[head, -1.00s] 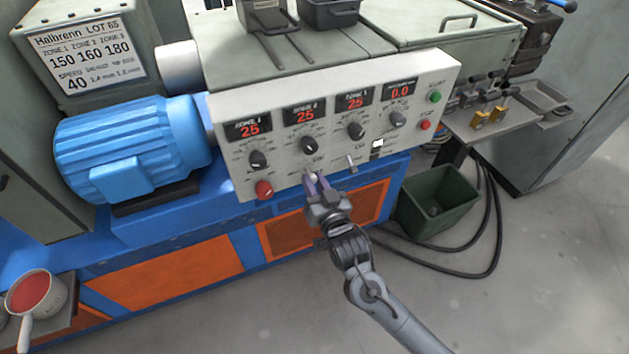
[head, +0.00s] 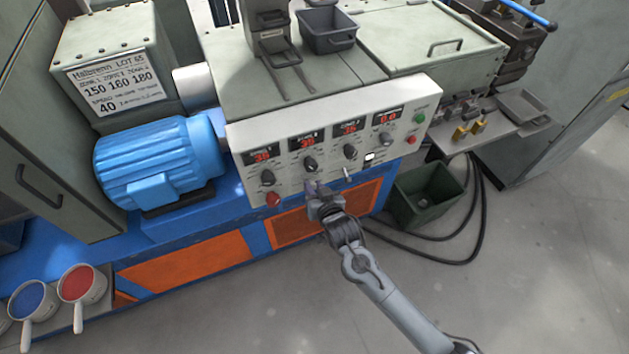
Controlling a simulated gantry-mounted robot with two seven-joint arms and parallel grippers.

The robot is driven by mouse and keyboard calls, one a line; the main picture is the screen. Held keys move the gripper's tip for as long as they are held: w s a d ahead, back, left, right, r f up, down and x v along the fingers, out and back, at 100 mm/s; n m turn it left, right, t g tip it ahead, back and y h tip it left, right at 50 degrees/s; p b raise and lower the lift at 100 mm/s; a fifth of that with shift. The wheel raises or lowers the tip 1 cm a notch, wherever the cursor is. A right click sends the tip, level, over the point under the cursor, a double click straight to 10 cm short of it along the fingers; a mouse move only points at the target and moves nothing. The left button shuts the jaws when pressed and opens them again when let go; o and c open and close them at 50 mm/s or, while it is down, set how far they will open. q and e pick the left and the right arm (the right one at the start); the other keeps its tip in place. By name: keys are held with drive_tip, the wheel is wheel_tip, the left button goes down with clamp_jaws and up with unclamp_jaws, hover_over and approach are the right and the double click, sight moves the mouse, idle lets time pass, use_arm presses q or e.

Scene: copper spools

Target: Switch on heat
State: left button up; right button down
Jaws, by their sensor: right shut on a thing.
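The control panel (head: 400,104) is a white sloped box on the front of the machine. It carries red number displays (head: 306,142), a row of black knobs (head: 310,163), a red button (head: 273,199) at lower left, and a green button (head: 420,118) above a red one at right. A small toggle lever (head: 348,174) stands free at the lower edge. My right gripper (head: 312,186) is at the panel's lower edge, left of that lever. It is shut on a small switch lever there, mostly hidden by the fingers. My left gripper is not in view.
A blue motor (head: 160,160) and a settings sign (head: 115,80) are left of the panel. A green bin (head: 420,205) and black cables stand on the floor at right. Pots of blue (head: 30,298) and red (head: 80,283) stand at lower left. Open floor lies in front.

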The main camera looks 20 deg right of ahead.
idle(0.3)
drive_tip(key=c, duration=1)
unclamp_jaws()
drive_tip(key=shift+o, duration=0.2)
drive_tip(key=p+v, duration=0.3)
drive_tip(key=v, duration=0.7)
drive_tip(key=shift+s+r+p, duration=0.15)
drive_tip(key=shift+s+p, duration=0.2)
drive_tip(key=shift+p, duration=0.05)
